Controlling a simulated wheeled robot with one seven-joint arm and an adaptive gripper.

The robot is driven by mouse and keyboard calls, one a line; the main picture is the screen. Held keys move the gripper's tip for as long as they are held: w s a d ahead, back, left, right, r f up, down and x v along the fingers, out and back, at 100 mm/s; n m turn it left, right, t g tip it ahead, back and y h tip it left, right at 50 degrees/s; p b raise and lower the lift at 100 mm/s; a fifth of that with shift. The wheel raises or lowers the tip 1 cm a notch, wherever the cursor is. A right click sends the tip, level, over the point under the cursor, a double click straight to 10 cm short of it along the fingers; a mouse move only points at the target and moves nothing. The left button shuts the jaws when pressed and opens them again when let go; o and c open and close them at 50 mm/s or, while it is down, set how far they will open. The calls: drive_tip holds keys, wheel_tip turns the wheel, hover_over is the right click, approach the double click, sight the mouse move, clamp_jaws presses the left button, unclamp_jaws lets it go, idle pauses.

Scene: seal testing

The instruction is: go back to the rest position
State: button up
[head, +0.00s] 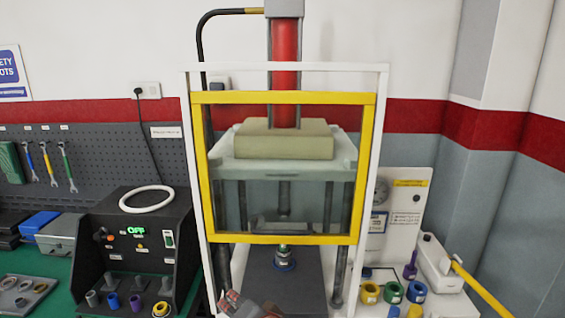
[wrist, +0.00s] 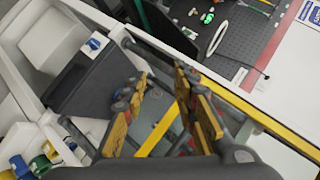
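My gripper (wrist: 160,80) shows in the wrist view with its two yellow-padded fingers apart and nothing held between them. In the head view, part of my gripper (head: 250,305) shows at the bottom edge, in front of the press and left of its dark plate (head: 300,290). The fingertips are hard to make out in the head view.
The press has a white frame (head: 196,180) and a yellow-edged clear guard (head: 290,240). A black control box (head: 130,235) reading OFF stands left, with a white ring (head: 147,199) on top. Coloured cylinders (head: 393,292) and a yellow bar (head: 480,288) are at right.

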drive_tip(key=s+d+f+n+g+h, duration=0.2)
drive_tip(key=s+d+f+n+g, duration=0.3)
drive_tip(key=s+d+n, duration=0.55)
drive_tip(key=s+d+r+m+h+b, duration=0.1)
drive_tip(key=s+d+m+h, duration=0.1)
drive_tip(key=d, duration=0.7)
drive_tip(key=s+d+r+m+h, duration=0.1)
drive_tip(key=s+d+m+h, duration=0.1)
drive_tip(key=s+d, duration=0.3)
drive_tip(key=d, duration=0.4)
drive_tip(key=shift+s+d+r+b, duration=0.25)
drive_tip(key=shift+s+d+b, duration=0.05)
drive_tip(key=shift+d+b, duration=0.1)
